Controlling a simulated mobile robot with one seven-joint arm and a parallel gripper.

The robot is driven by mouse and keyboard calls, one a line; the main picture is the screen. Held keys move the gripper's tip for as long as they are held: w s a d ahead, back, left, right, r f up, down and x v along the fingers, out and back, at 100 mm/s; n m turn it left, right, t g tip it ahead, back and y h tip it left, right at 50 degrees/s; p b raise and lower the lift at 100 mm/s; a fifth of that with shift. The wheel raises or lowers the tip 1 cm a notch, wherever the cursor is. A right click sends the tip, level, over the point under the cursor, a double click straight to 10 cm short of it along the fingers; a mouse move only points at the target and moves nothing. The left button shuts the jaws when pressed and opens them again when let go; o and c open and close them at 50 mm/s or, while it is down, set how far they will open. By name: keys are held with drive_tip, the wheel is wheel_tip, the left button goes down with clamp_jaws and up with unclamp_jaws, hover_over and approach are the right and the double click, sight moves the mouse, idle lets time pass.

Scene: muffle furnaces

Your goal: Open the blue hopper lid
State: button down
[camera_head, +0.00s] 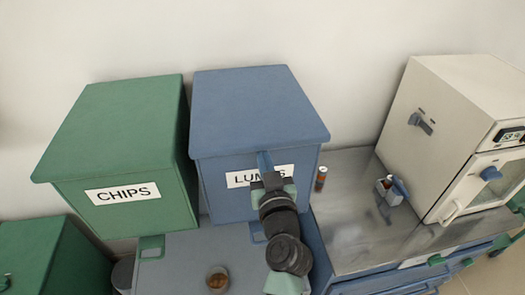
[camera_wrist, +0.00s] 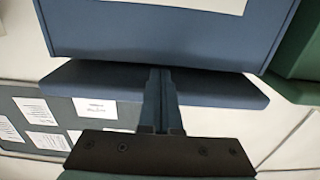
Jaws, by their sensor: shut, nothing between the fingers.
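The blue hopper (camera_head: 215,188) stands against the wall with a white label, partly hidden by my arm, reading "LU...S". Its blue lid (camera_head: 257,105) lies flat and closed on top, overhanging the front. My gripper (camera_head: 264,160) is in front of the hopper, its fingertips by the label just under the lid's front edge. In the wrist view the lid's overhang (camera_wrist: 215,88) runs across the middle, with the hopper body (camera_wrist: 150,40) above it. My fingers (camera_wrist: 160,78) are shut together with nothing between them, at the overhang. I cannot tell whether they touch it.
A green hopper (camera_head: 130,160) marked "CHIPS" stands close on the left. A metal bench (camera_head: 345,225) on the right holds an orange-brown vial (camera_head: 321,178) and a small box (camera_head: 389,192). A cream furnace (camera_head: 440,130) stands farther right. A small cup (camera_head: 217,279) sits in front.

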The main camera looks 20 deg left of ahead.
drive_tip(key=shift+w+a+r+p, duration=0.25)
drive_tip(key=shift+r+p, duration=0.55)
drive_tip(key=shift+r, duration=0.45)
drive_tip(key=shift+w+a+r+p, duration=0.15)
drive_tip(key=shift+w+r+p, duration=0.15)
drive_tip(key=shift+r+p, duration=0.8)
drive_tip(key=shift+w+a+r+p, duration=0.25)
drive_tip(key=shift+r+p, duration=0.3)
drive_tip(key=shift+r, duration=0.9)
drive_tip(key=shift+w+r, duration=0.15)
drive_tip(key=shift+r, duration=0.15)
drive_tip(key=shift+w+a+r+p, duration=0.1)
drive_tip(key=shift+w+r+p, duration=0.05)
drive_tip(key=shift+r+p, duration=0.2)
drive_tip(key=shift+w+a+r+p, duration=0.1)
drive_tip(key=shift+r+p, duration=0.15)
drive_tip(key=shift+r, duration=0.15)
drive_tip(key=shift+w+a+r+p, duration=0.25)
drive_tip(key=shift+w+r+p, duration=0.15)
drive_tip(key=shift+r, duration=0.3)
drive_tip(key=shift+w+a+r+p, duration=0.25)
drive_tip(key=shift+r+p, duration=0.15)
drive_tip(key=shift+r, duration=0.3)
